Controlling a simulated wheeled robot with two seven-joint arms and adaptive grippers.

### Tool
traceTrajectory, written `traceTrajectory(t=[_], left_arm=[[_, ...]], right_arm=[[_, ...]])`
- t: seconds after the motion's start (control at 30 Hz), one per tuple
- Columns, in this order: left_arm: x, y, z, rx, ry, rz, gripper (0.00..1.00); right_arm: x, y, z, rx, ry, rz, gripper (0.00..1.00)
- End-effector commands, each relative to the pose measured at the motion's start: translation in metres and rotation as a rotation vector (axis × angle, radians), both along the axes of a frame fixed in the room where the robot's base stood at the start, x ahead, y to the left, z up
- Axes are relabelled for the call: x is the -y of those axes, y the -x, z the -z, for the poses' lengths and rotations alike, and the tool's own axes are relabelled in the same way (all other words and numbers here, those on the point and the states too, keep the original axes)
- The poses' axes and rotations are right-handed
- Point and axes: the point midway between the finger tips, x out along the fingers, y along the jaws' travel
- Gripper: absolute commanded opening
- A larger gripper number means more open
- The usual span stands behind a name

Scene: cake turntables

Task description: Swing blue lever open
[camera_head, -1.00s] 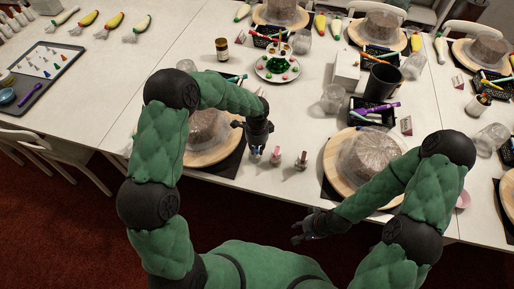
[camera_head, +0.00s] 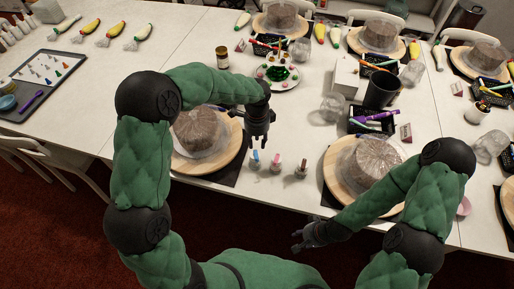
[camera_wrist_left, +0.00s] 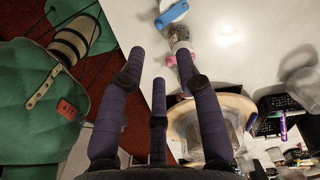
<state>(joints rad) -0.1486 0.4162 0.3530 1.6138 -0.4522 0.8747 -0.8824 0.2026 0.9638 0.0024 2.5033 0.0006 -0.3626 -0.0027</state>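The blue lever (camera_head: 255,155) tops a small bottle-like holder near the table's front edge. In the left wrist view, the blue lever (camera_wrist_left: 172,14) lies ahead of the fingertips, slightly right of centre. My left gripper (camera_head: 262,141) hovers near it, pointing down, apart from the lever. In the wrist view, the left gripper's (camera_wrist_left: 161,57) fingers are spread with nothing between them. A pink lever (camera_head: 277,156) stands to the right of the blue one; in the wrist view the pink lever (camera_wrist_left: 170,59) is partly behind the right finger. My right gripper (camera_head: 307,239) has spread fingers, low in front of the table.
A third small holder (camera_head: 301,167) stands right of the pink one. A cake turntable (camera_head: 225,163) is to the left and another turntable (camera_head: 335,178) to the right. A plate with a green item (camera_head: 279,78) stands behind.

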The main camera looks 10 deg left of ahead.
Motion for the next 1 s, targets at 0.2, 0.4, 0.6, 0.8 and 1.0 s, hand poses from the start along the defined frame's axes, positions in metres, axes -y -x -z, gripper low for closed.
traceTrajectory(t=[0.2,0.4,0.6,0.8,1.0], left_arm=[[0.000,0.000,-0.017,0.001,0.000,0.001,0.34],[0.000,0.000,-0.019,0.000,0.000,0.001,0.34],[0.000,0.001,-0.018,0.001,0.000,0.021,0.34],[0.000,0.003,-0.011,0.014,0.000,0.225,0.34],[0.000,0.004,0.000,0.019,-0.002,0.324,0.34]], right_arm=[[0.000,0.000,0.000,0.000,0.000,0.000,0.40],[0.000,0.000,0.000,0.000,0.000,0.000,0.40],[0.000,0.000,0.000,0.000,0.000,0.000,0.40],[0.000,0.000,-0.001,0.000,0.000,0.000,0.40],[0.000,0.000,0.000,0.000,0.000,0.000,0.40]])
